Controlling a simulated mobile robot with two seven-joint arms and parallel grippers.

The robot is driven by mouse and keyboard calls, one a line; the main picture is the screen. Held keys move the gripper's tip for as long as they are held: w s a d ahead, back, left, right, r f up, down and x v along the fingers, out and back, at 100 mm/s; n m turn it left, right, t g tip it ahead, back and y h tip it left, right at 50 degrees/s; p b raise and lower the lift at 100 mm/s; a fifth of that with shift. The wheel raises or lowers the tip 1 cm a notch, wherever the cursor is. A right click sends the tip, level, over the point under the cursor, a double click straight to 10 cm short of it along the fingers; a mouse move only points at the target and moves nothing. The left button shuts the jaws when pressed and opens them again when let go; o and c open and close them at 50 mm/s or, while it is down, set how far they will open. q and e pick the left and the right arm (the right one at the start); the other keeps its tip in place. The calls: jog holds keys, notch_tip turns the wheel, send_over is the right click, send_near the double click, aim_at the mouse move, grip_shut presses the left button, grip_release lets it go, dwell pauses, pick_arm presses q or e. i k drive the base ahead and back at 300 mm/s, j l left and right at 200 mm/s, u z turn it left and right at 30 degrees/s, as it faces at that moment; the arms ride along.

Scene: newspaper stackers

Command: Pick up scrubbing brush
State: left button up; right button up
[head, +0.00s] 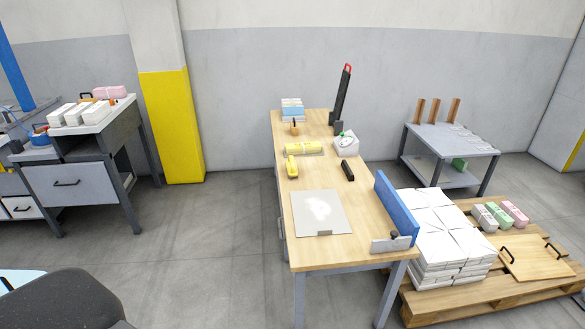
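No item in the head view can be made out for certain as a scrubbing brush. A small dark block (347,171) lies on the right part of the long wooden table (285,228) and could be the brush. A small yellow object (291,167) stands near the table's left edge; its kind is too small to tell. Neither of my grippers is in view, and nothing is seen touching these items.
A yellow bundle (303,148), a white container (346,145) and a grey sheet (320,213) are on the table. A blue panel (397,209) edges its right side. A loaded pallet (455,307) stands right. The floor (215,235) left of the table is clear.

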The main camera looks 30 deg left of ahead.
aim_at(292, 165)
jog(key=k, duration=1.15)
jog(key=k+z, duration=0.1)
jog(key=z, duration=1.6)
jog(key=i+j, duration=0.1)
jog(key=j, duration=2.35)
jog(key=i, duration=0.05)
